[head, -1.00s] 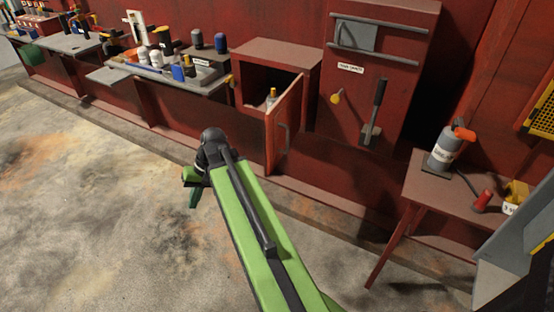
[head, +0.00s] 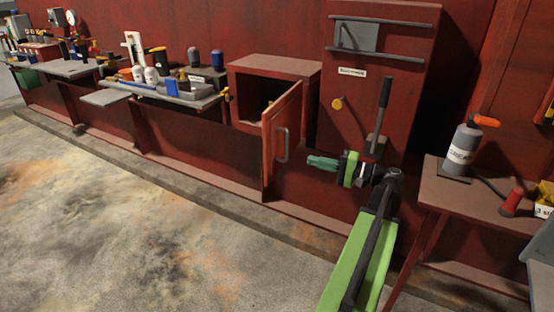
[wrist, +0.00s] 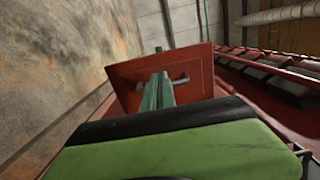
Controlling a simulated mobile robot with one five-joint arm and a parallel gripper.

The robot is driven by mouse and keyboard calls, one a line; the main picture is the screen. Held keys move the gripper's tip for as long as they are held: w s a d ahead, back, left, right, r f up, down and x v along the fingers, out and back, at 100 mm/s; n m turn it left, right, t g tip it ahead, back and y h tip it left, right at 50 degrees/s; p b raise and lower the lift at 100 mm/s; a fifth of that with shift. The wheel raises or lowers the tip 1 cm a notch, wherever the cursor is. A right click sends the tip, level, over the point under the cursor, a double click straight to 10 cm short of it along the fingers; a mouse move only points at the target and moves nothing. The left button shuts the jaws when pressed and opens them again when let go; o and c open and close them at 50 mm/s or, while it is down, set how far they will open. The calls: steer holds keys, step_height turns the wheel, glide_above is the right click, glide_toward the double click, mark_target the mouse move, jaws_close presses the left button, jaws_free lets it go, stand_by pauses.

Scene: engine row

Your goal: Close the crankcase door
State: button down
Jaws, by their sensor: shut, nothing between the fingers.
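The crankcase door (head: 283,122) is an orange-red panel standing open, swung outward from the front of a dark red box (head: 272,66). A grey bar handle (head: 282,145) is on its outer face, on the right side. My gripper (head: 309,161) is shut and empty. It is to the right of the door, with its green fingers pointing left toward the handle side and a small gap showing. In the wrist view the door (wrist: 193,62) stands ahead of my fingers (wrist: 157,88), which partly hide the handle. The inside of the box is mostly dark.
A tall red cabinet (head: 398,55) with a grey lever (head: 384,105) stands just behind my gripper. A side table (head: 455,195) with a grey bottle (head: 463,150) is at the right. A shelf (head: 180,97) with containers is at the left. The concrete floor in front is clear.

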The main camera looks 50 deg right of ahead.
mark_target(267, 150)
steer(key=x, duration=1.4)
steer(key=shift+w+a, duration=0.1)
